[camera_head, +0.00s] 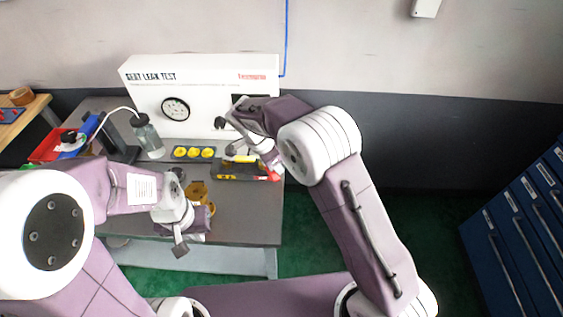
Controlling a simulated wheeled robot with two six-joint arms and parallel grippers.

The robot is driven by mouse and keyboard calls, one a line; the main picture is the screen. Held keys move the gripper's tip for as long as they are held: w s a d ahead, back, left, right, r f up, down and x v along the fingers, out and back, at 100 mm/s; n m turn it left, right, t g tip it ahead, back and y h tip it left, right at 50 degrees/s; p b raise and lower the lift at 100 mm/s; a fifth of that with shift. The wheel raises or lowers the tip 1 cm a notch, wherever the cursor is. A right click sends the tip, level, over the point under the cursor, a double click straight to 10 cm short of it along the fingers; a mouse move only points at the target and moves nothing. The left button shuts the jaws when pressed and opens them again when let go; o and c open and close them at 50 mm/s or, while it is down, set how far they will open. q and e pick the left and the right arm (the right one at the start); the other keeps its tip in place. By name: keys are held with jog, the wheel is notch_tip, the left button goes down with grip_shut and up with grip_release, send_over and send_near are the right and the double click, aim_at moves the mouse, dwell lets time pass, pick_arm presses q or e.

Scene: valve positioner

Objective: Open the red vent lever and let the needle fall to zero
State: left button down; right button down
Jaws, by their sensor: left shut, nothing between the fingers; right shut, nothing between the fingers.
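The white test panel (205,88) stands at the back of the bench, with a round white gauge (176,108) on its left half. The gauge's needle is too small to read. I cannot make out the red vent lever; my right arm covers the panel's right part. My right gripper (272,160) is shut and empty, low in front of the panel's right end, partly hidden by its own wrist. My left gripper (180,245) is shut and empty over the bench's front edge, well away from the panel.
A black-and-yellow object (238,171) with a red end lies below my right wrist. Yellow round pieces sit in a dark tray (193,153). A clear bottle (148,136) stands left, near a red bin (48,146). Blue drawers (515,235) stand far right.

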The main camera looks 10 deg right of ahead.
aim_at(271, 175)
jog(key=m, duration=0.1)
jog(key=a+m+p, duration=0.1)
jog(key=shift+s+a+r+m+g, duration=0.15)
jog(key=shift+s+a+m+g, duration=0.1)
jog(key=shift+s+m+g, duration=0.15)
jog(key=m+p, duration=0.1)
jog(key=a+m+p, duration=0.1)
jog(key=shift+s+a+m+g, duration=0.2)
jog(key=shift+s+m+g, duration=0.1)
jog(key=shift+g, duration=0.1)
jog(key=shift+a+p, duration=0.3)
jog(key=shift+a, duration=0.15)
